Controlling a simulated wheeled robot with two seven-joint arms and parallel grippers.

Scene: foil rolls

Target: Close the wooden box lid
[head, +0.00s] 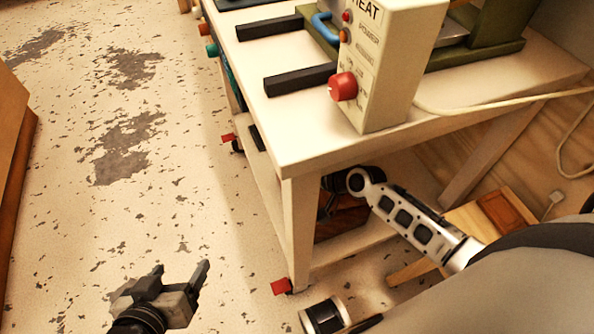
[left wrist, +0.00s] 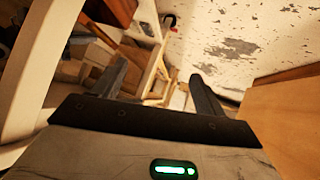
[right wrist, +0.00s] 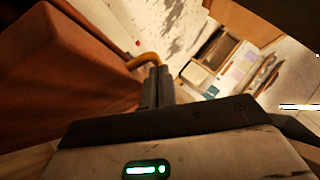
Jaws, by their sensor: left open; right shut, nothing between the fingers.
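A reddish-brown wooden box (head: 343,222) shows partly on the low shelf under the white table, behind the table leg. I cannot tell its lid's state in the head view. In the right wrist view a large reddish-brown wooden surface (right wrist: 60,75) fills the left side, probably the box. A curved orange-yellow piece (right wrist: 146,61) shows at my right fingertips; I cannot tell whether they touch. My right gripper (right wrist: 157,72) is shut and empty, beside that surface; in the head view it is mostly hidden under the table. My left gripper (head: 182,272) is open and empty above the floor.
The white table (head: 300,150) carries a control box with a red knob (head: 385,75) and black bars (head: 298,78). Its front leg (head: 302,230) stands between my arms. A small wooden stool-like piece (head: 460,222) stands right of my right arm. Floor at left is clear.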

